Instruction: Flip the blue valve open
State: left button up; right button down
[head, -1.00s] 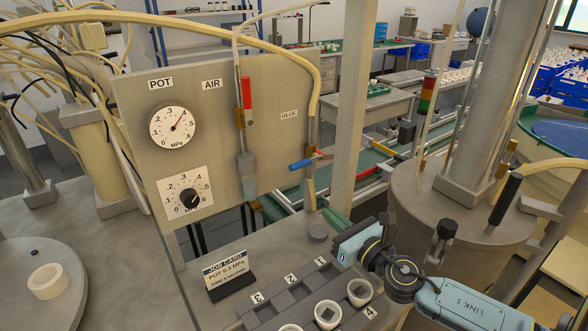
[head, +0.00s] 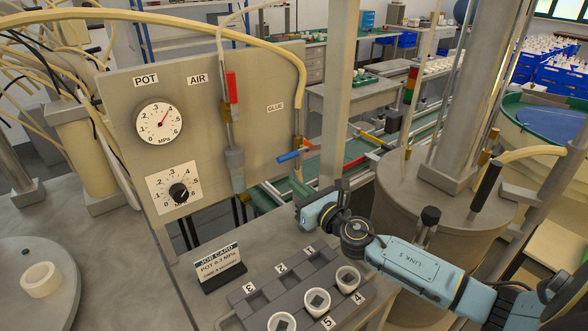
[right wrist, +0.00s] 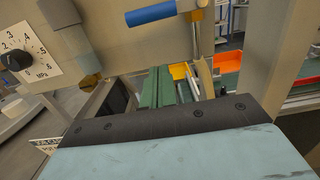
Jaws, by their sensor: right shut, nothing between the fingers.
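The blue valve handle (head: 288,156) sticks out to the left from the brass glue valve (head: 298,146) at the right edge of the panel, under the GLUE label. In the right wrist view the blue handle (right wrist: 150,14) lies at the top, nearly level, with the brass valve (right wrist: 195,5) to its right. My right gripper (head: 312,208) is just below and slightly right of the handle in the head view, apart from it. It is shut and empty; its fingertips are hard to make out. My left gripper is not in view.
The panel (head: 255,75) also carries a POT gauge (head: 160,120), a black regulator knob (head: 179,193) and a red AIR handle (head: 232,87). A job card (head: 218,264) and a numbered tray (head: 240,297) with white cups stand below. A metal post (head: 338,90) rises right of the valve.

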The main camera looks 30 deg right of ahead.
aim_at(288, 156)
jog(key=shift+w+a+r+p, duration=0.1)
jog(key=shift+w+r+p, duration=0.3)
jog(key=shift+r, duration=0.25)
jog(key=shift+w+d+r+p, duration=0.1)
jog(key=shift+w+r+p, duration=0.2)
jog(key=shift+r+p, duration=0.35)
jog(key=shift+w+a+r+p, duration=0.1)
jog(key=shift+w+r+p, duration=0.25)
jog(key=shift+r, duration=0.35)
